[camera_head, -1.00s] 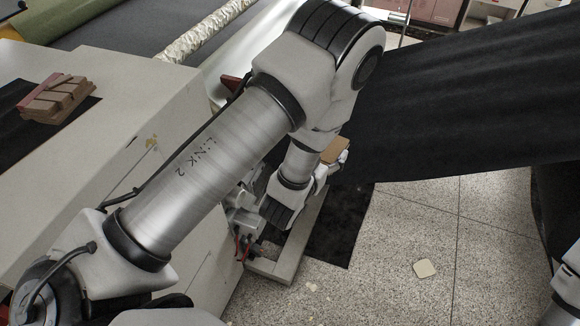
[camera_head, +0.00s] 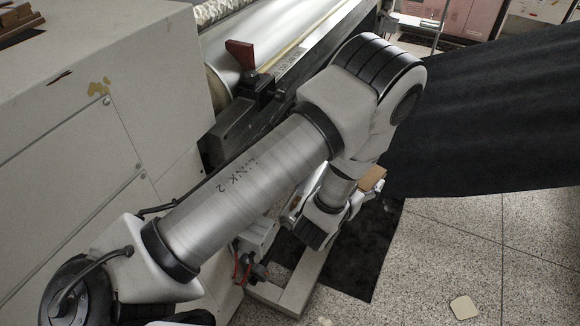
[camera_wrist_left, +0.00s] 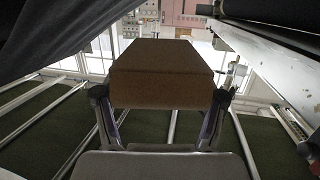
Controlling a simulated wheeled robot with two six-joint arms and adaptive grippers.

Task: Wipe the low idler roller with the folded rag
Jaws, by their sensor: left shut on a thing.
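My left gripper (camera_head: 364,190) is low beside the machine, partly hidden by my own arm. It is shut on a brown block-like folded rag (camera_head: 372,178). In the left wrist view the rag (camera_wrist_left: 162,72) sits squarely between the two fingers (camera_wrist_left: 160,98). The low idler roller cannot be made out for certain. A dark rounded bar (camera_wrist_left: 280,12) shows at the upper right of the wrist view; I cannot tell if it is that roller. No contact between rag and roller can be seen. My right gripper is out of view.
A large pale machine housing (camera_head: 75,140) stands at left. A shiny roller (camera_head: 243,35) with a red lever (camera_head: 240,53) lies behind my arm. A black sheet (camera_head: 490,110) hangs at right. The speckled floor (camera_head: 430,260) carries a dark mat (camera_head: 350,270).

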